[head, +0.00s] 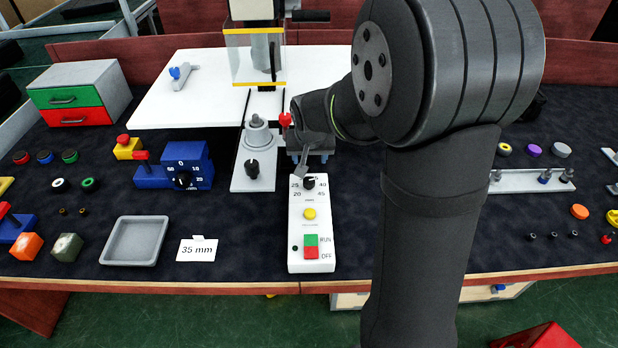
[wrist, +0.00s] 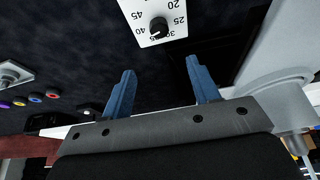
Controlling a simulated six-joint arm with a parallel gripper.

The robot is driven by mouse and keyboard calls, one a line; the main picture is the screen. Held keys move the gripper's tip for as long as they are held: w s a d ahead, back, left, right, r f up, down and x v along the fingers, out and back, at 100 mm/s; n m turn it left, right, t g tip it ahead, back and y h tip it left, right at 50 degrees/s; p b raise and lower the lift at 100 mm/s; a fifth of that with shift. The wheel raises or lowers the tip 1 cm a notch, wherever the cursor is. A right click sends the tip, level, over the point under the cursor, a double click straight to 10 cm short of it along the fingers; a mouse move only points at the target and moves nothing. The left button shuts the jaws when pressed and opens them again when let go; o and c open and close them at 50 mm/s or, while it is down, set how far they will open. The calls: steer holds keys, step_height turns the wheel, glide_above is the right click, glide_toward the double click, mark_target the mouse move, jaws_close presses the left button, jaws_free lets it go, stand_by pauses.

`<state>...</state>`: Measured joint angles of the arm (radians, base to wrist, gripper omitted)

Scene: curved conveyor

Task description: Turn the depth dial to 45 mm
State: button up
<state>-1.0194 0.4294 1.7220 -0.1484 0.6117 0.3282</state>
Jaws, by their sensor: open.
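The dial that fits the task is a black knob on a white control panel, seen in the head view (head: 308,183) and at the top of the wrist view (wrist: 158,25). Its printed scale includes 20, 25, 40 and 45. In the wrist view its light mark seems to point near 30 to 35, but I cannot read it exactly. My gripper (wrist: 160,68) has two blue fingers, spread apart and empty. They point toward the panel, apart from the knob.
The white panel (head: 297,255) also has a yellow button (head: 310,214) and green and red RUN/OFF buttons. A card (head: 198,249) reads 35 mm. A blue box (head: 187,165) with another dial, a grey tray (head: 135,241) and a drill-press-like machine (head: 257,135) stand nearby.

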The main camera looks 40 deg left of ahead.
mark_target(309, 179)
steer(key=x, duration=1.5)
steer(key=c, duration=1)
steer(key=shift+o, duration=0.2)
steer(key=shift+s+m, duration=0.1)
steer(key=shift+m, duration=0.2)
steer(key=shift+m+t+h, duration=0.3)
steer(key=shift+m+h, duration=0.1)
steer(key=shift+m, duration=0.7)
